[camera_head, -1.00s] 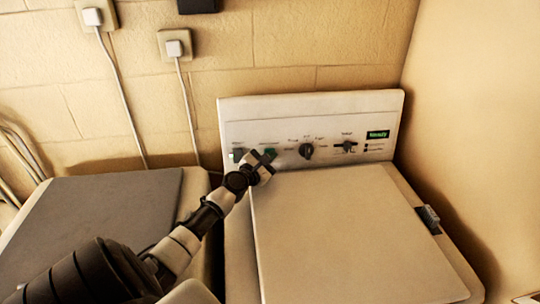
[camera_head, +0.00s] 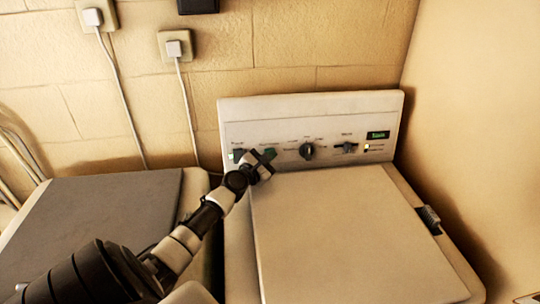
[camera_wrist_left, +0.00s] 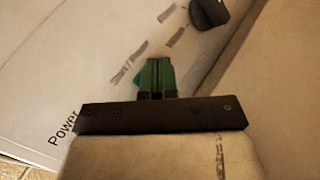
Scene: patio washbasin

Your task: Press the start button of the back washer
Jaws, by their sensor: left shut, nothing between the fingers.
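The back washer (camera_head: 340,230) stands against the wall, its lid shut and its control panel (camera_head: 230,125) upright behind it. My left gripper (camera_head: 269,157) is shut and empty at the left half of the panel, at the start button (camera_head: 270,152), a small green button mostly hidden by the fingers. In the left wrist view the shut fingers (camera_wrist_left: 157,66) reach the panel by a label beginning "Start". A teal edge of the button (camera_wrist_left: 138,78) shows beside them. Fingers and button look touching, but I cannot be sure. My right gripper is not in view.
The power button (camera_head: 239,155) is left of my gripper. A dark round knob (camera_head: 306,151), a second knob (camera_head: 346,147) and a green display (camera_head: 378,135) are to its right. A grey-topped unit (camera_head: 95,225) stands at the left. Cords hang from wall sockets (camera_head: 175,44).

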